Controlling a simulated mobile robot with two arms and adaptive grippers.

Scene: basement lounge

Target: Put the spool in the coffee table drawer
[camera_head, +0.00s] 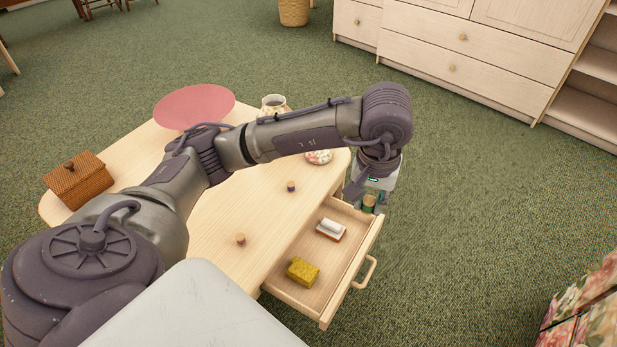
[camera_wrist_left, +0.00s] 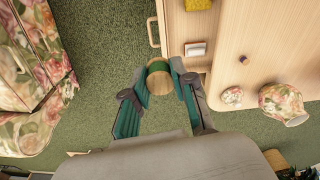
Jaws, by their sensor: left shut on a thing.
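My left gripper (camera_head: 368,202) is shut on the spool (camera_head: 370,200), which has green thread and pale wooden ends. The spool also shows between the fingers in the left wrist view (camera_wrist_left: 159,70). It is held at the far end of the open coffee table drawer (camera_head: 362,257); I cannot tell its height or whether it is fully over the inside. The drawer holds a yellow sponge (camera_head: 303,271) and a white block with a reddish-brown base (camera_head: 331,229). The coffee table (camera_head: 200,242) is pale wood. My right gripper is not in view.
On the table are a woven lidded box (camera_head: 78,180), a pink disc (camera_head: 195,106), a floral vase (camera_head: 273,103), a small floral piece (camera_head: 318,157) and two small stubs (camera_head: 291,186). A floral-covered piece (camera_head: 588,310) stands at lower right. Green carpet is clear beyond the drawer.

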